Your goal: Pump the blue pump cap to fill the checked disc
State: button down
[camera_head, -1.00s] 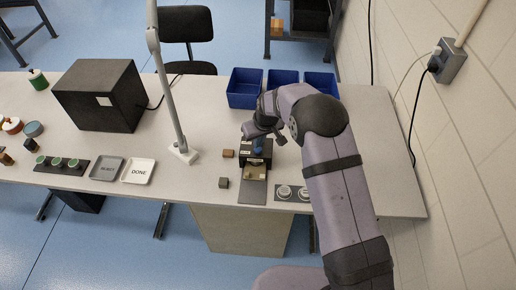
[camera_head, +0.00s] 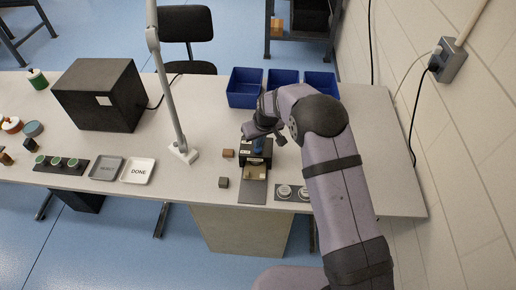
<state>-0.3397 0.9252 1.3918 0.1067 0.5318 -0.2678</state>
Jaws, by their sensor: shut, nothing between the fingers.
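The blue pump cap (camera_head: 259,145) shows as a small patch of blue on top of the black press (camera_head: 256,159). My gripper (camera_head: 258,136) is shut and empty, pointing down directly above the cap and hiding its top. I cannot tell whether the fingertips touch the cap. A brass-coloured part (camera_head: 256,174) sits at the front of the press, over a dark grey base plate (camera_head: 253,192). I cannot make out a checked disc at this size.
A dark plate with two pale round pieces (camera_head: 284,191) lies right of the press. Small brown (camera_head: 228,153) and dark grey (camera_head: 223,182) blocks lie left. A lamp base (camera_head: 183,152), a white DONE tray (camera_head: 138,171) and a grey tray (camera_head: 106,168) stand farther left. Blue bins (camera_head: 246,88) stand behind.

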jog(key=shift+s+f+b, duration=0.1)
jog(key=shift+f+b, duration=0.45)
jog(key=shift+f, duration=0.35)
dwell(1.3)
jog(key=shift+r, duration=0.15)
notch_tip(320, 180, up, 8)
jog(key=p, duration=0.5)
dwell(0.5)
dwell(0.7)
